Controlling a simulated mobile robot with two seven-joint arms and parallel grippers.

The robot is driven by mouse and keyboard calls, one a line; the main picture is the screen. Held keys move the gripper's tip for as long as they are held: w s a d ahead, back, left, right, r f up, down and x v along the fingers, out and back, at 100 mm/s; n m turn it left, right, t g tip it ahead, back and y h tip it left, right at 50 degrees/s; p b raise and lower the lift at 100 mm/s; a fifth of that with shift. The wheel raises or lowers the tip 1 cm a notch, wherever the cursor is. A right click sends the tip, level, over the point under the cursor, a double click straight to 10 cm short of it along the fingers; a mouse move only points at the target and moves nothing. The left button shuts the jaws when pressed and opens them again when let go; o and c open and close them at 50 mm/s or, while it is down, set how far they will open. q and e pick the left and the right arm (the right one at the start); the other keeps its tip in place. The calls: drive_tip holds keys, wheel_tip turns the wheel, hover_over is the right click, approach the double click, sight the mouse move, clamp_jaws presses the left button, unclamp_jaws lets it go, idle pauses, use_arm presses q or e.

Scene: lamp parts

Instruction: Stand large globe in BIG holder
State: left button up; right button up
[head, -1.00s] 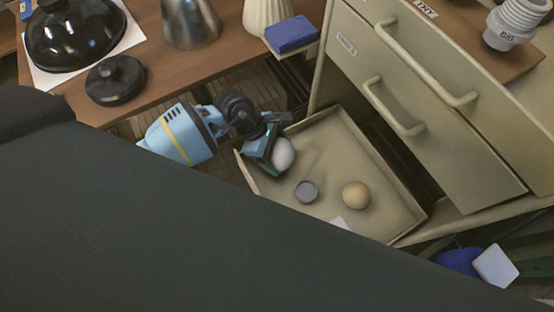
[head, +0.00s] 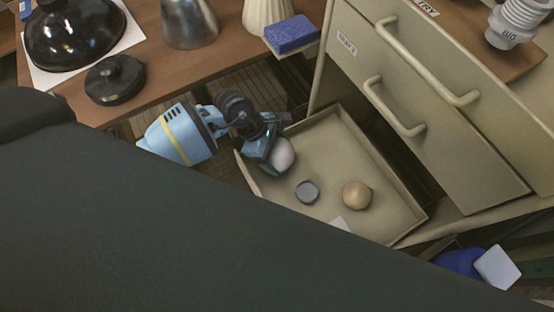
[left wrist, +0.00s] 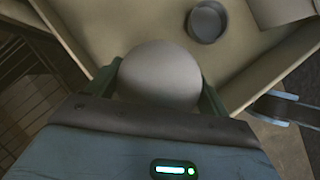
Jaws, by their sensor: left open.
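A white globe (head: 284,154) sits at the left end of the open drawer in the head view. My left gripper (head: 272,152) is open and reaches over the drawer's left wall to it. In the left wrist view the white globe (left wrist: 160,76) lies between the two spread fingers, which flank it. Whether either finger touches it I cannot tell. The holder marked BIG (head: 508,34), a white ribbed piece, stands on the cabinet top at the upper right.
The drawer (head: 345,135) also holds a tan ball (head: 356,195) and a small grey cup (head: 307,192). Its walls surround the gripper's reach. The cabinet front (head: 410,100) rises beside it. A blue sponge (head: 291,34) and a black dome (head: 72,35) are on the left side.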

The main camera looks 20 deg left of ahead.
use_arm(q)
drive_tip(key=o, duration=0.9)
use_arm(e)
drive_tip(key=shift+a, duration=0.1)
use_arm(q)
drive_tip(key=shift+a+r, duration=0.2)
drive_tip(key=v, duration=0.6)
drive_tip(key=shift+r+p, duration=0.2)
drive_tip(key=shift+p, duration=0.15)
drive_tip(key=shift+a+r, duration=0.25)
drive_tip(key=shift+r, duration=0.15)
use_arm(e)
drive_tip(key=shift+w+r, duration=0.25)
drive_tip(key=shift+r, duration=0.25)
